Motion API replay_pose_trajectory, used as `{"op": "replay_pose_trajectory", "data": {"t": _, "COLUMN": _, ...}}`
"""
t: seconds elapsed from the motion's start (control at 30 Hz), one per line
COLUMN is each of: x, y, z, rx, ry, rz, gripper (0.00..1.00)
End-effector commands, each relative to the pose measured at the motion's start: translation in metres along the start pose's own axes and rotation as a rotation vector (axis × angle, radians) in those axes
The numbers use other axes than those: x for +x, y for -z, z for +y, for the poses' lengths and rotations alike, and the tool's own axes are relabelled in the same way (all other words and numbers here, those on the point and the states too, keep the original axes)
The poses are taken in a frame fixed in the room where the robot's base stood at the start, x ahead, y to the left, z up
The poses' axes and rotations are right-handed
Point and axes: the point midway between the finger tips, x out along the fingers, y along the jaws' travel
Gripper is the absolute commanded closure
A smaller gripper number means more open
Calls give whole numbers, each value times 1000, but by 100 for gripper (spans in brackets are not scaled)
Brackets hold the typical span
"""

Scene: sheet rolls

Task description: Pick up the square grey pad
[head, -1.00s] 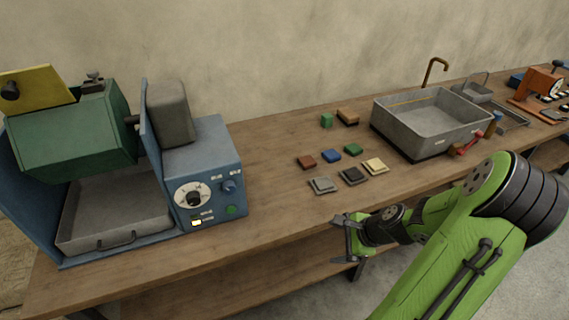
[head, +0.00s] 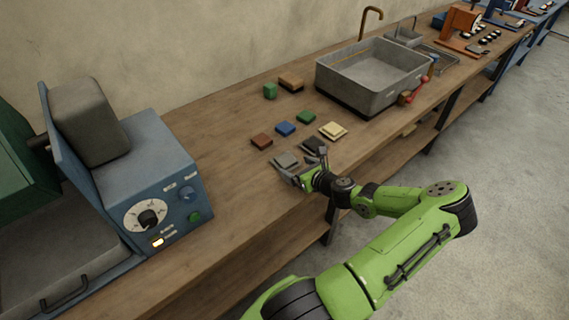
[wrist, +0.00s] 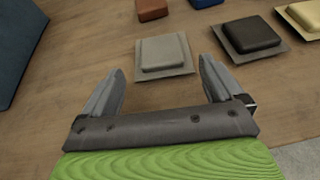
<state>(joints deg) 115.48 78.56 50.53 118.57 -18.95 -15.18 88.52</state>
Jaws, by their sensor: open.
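The square grey pad (head: 285,160) lies on the wooden bench near its front edge, in the front row of pads. In the wrist view the grey pad (wrist: 164,55) sits on a thin grey square sheet, straight beyond the gap between my fingers. My gripper (head: 301,168) is at the bench's front edge, partly over the near side of the pad in the head view. In the wrist view my gripper (wrist: 161,88) is open and empty, with its two fingers apart and the pad just past their tips.
A black pad (head: 313,146) lies just right of the grey one, and a cream pad (head: 333,130) beyond it. Brown (head: 262,141), blue (head: 286,128) and green (head: 306,117) blocks lie behind. A blue machine (head: 150,180) stands left; a grey basin (head: 373,75) stands right.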

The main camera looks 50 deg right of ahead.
Motion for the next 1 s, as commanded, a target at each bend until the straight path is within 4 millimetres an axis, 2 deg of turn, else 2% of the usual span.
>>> {"op": "replay_pose_trajectory", "data": {"t": 0.33, "x": 54, "y": -2, "z": -1, "rx": -1, "ry": -2, "rz": 0, "gripper": 6}}
{"op": "replay_pose_trajectory", "data": {"t": 0.6, "x": 59, "y": -3, "z": -2, "rx": -1, "ry": 0, "rz": 2, "gripper": 6}}
{"op": "replay_pose_trajectory", "data": {"t": 0.9, "x": 59, "y": -3, "z": -2, "rx": -2, "ry": 0, "rz": 2, "gripper": 52}}
{"op": "replay_pose_trajectory", "data": {"t": 1.0, "x": 59, "y": -3, "z": -2, "rx": -2, "ry": 0, "rz": 1, "gripper": 65}}
